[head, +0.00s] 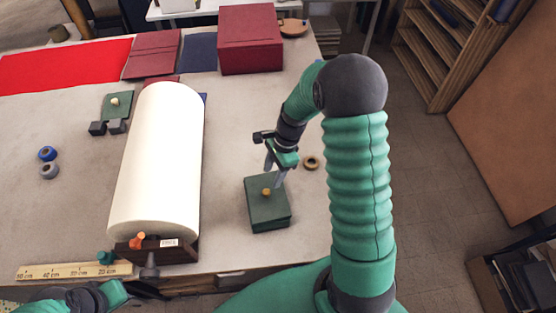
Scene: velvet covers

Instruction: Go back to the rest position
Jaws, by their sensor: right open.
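My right arm comes in from the right and reaches over the table (230,118). My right gripper (275,172) is open and points down just above a dark green block (268,212) with an orange-yellow knob (266,191) on top. The fingertips are close to the knob, with nothing seen between them. I cannot tell if they touch it. My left gripper (115,292) shows at the bottom left, low at the table's front edge. Its fingers are too unclear to tell if they are open.
A large white roll (160,150) on a stand lies left of the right gripper. A brown tape ring (311,163) lies beside the block. Red cloth (60,66), a dark red box (250,40) and another knobbed green block (115,105) are farther back. A wooden ruler (70,271) lies at the front.

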